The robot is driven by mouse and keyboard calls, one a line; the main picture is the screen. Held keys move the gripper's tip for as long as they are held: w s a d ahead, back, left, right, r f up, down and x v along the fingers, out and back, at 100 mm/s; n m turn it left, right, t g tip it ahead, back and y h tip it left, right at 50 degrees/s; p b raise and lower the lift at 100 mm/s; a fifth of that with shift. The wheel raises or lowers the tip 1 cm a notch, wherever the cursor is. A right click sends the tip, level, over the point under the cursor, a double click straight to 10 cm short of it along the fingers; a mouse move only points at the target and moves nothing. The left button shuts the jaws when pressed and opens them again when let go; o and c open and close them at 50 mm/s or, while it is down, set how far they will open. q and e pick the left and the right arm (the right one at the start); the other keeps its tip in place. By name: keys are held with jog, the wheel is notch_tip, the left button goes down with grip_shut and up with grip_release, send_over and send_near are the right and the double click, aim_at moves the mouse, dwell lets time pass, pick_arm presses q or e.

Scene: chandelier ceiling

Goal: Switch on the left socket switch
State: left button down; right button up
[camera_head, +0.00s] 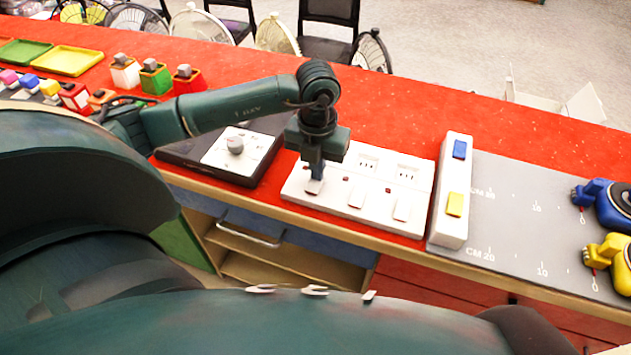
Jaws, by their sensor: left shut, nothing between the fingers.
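A white socket panel (381,207) lies on the red table in the middle of the view. It has sockets along its far side and several white rocker switches along its near side. The left switch (314,186) is partly hidden by my left gripper (317,176). The gripper is shut and empty, pointing down with its tips at or just above that switch; I cannot tell if they touch. The middle switch (357,197) and the right switch (403,208) are uncovered. The switch positions are hard to read. My right gripper is not in view.
A dark board with a white knob plate (240,150) lies left of the panel. A white block with blue and yellow buttons (450,228) stands close on its right, beside a grey ruler mat (505,216). Coloured blocks and trays (68,60) are at the left.

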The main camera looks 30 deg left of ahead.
pick_arm(q)
jog(key=shift+f, duration=0.1)
jog(key=shift+r+p, duration=2.45)
jog(key=shift+r, duration=1.1)
